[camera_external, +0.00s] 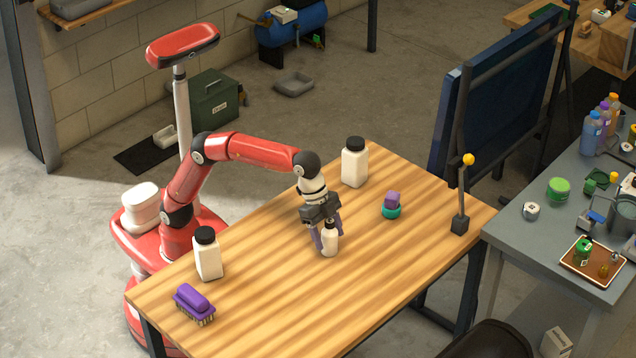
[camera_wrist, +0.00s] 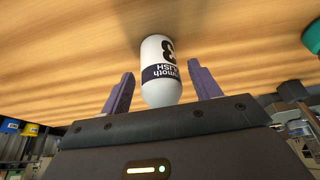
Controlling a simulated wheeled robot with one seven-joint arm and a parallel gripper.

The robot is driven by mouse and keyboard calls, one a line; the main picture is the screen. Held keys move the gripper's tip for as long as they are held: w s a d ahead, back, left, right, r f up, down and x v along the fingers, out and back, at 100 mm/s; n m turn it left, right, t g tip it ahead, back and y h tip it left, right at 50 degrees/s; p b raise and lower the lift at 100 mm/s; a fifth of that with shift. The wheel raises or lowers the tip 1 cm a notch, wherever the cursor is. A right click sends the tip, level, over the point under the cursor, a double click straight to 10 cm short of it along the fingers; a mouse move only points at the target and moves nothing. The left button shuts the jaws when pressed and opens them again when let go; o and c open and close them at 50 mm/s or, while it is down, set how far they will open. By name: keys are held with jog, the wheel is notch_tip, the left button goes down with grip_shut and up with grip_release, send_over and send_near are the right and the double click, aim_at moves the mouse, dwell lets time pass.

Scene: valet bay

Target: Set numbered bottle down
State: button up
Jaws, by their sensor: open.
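The numbered bottle (camera_external: 330,240) is small and white and stands on the wooden table (camera_external: 270,305). In the wrist view the bottle (camera_wrist: 160,70) shows a dark figure that looks like an 8 or 3 and a dark label band with partly readable lettering. My gripper (camera_external: 325,238) is low over the table at the bottle. In the wrist view its two purple fingers (camera_wrist: 160,82) are spread on either side of the bottle, with gaps visible between them and it. The bottle's far end meets the table surface.
Two larger white bottles with black caps stand on the table, one at the back (camera_external: 355,165) and one at the front left (camera_external: 208,257). The front middle is clear.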

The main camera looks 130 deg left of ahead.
jog(key=p+v, duration=0.2)
jog(key=v, duration=1)
jog(key=shift+p, duration=0.4)
jog(key=shift+s+r, duration=0.15)
jog(key=s+d+f, duration=0.1)
jog(key=s+d, duration=0.2)
jog(key=s, duration=0.7)
jog(key=s+d+f, duration=0.3)
jog(key=s+f, duration=0.6)
jog(key=s, duration=0.2)
jog(key=s+d+f+t, duration=0.1)
jog(key=s+d+f, duration=0.2)
jog(key=s+f, duration=0.7)
jog(key=shift+s+f, duration=0.3)
jog(key=shift+s, duration=0.7)
